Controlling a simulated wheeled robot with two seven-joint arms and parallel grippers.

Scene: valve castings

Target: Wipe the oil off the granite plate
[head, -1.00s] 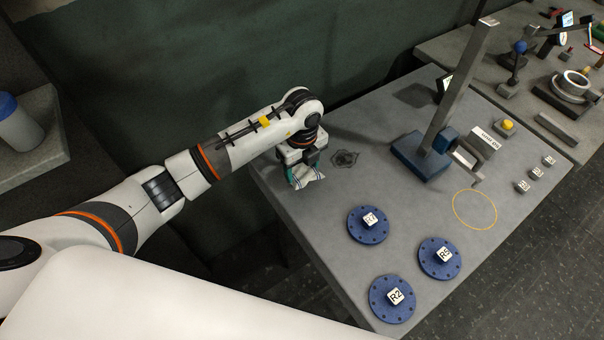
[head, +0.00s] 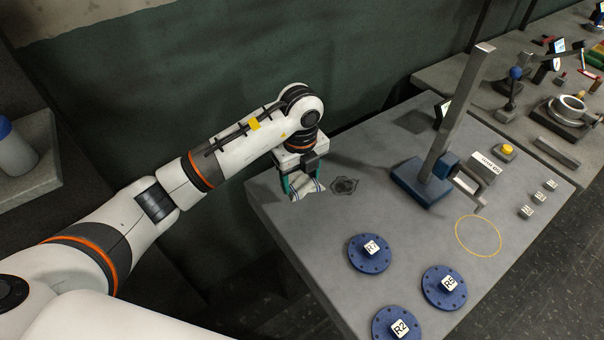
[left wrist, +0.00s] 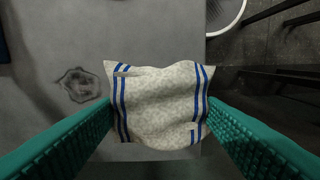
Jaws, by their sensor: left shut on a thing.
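My left gripper (head: 304,188) is shut on a white cloth with blue stripes (head: 308,192) near the left corner of the grey granite plate (head: 310,228). In the left wrist view the cloth (left wrist: 160,105) hangs between the teal fingers (left wrist: 160,125). A dark oil patch (head: 344,186) lies on the plate just right of the cloth. It also shows in the left wrist view (left wrist: 78,85), left of the cloth and apart from it. Whether the cloth touches the plate I cannot tell. My right gripper is not in view.
Blue flanges R1 (head: 369,254), R5 (head: 443,289) and R2 (head: 396,325) lie on the plate's near part. A gauge stand with a blue base (head: 420,183) stands right of the oil. A yellow ring (head: 478,236) marks a clear spot. Small labelled blocks (head: 526,211) sit at the right.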

